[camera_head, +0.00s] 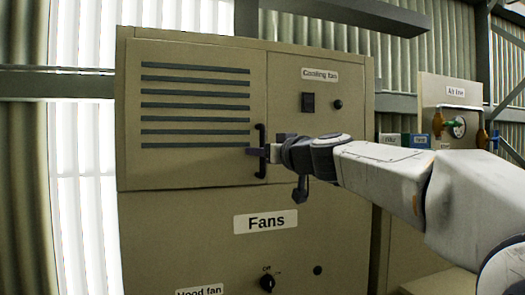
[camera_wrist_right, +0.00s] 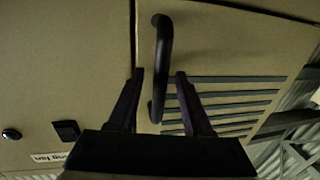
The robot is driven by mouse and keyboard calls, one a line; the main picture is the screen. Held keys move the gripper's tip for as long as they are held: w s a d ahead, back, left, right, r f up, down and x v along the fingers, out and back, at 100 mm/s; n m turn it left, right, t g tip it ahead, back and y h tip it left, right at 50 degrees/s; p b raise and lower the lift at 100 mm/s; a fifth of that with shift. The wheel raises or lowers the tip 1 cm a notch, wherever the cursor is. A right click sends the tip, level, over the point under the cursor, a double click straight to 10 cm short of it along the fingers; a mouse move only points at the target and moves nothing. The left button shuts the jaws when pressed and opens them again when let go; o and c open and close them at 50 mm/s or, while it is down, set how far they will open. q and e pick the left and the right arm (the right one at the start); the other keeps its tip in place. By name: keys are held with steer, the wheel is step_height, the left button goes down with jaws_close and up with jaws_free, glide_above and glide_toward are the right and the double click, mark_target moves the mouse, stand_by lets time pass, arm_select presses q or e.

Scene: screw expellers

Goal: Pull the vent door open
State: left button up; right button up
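The vent door (camera_head: 195,165) is a beige panel with several dark horizontal slots at the upper left of the cabinet. It looks flush with the cabinet front. Its black upright bar handle (camera_head: 261,137) is at its right edge. My right gripper (camera_head: 262,152) reaches in from the right at the handle's lower half. In the right wrist view the handle (camera_wrist_right: 162,45) passes between the two spread fingers of my right gripper (camera_wrist_right: 158,74), with a visible gap on each side. The slotted door (camera_wrist_right: 215,45) fills the right of that view. My left gripper is not in view.
A second panel marked "Air line" (camera_head: 455,92), with a gauge and valves, stands at the right. Corrugated wall and beams are behind.

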jaws_close()
stand_by(1.3)
